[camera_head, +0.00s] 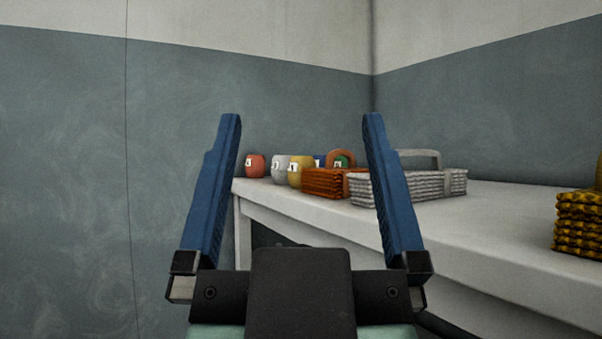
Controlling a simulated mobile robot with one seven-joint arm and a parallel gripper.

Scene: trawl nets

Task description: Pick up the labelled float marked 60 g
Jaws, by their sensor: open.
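Several small floats with white labels stand on the white table at its far left end. A red-orange float (255,166) is leftmost, then a silver-grey one (281,168) and a yellow one (299,172). A blue float (319,161) and a green float (342,162) show partly behind an orange bundle. The labels are too small to read, so I cannot tell which is marked 60 g. My gripper (302,118) is open and empty, in front of the table, with its two blue fingers spread on either side of the floats in the picture.
An orange bundle (325,184) with a handle and a grey bundle (436,184) with a handle stand right of the floats, close beside them. A yellow-black bundle (578,228) is at the right edge. The white table (480,232) is bare between the grey and yellow-black bundles. Walls stand behind.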

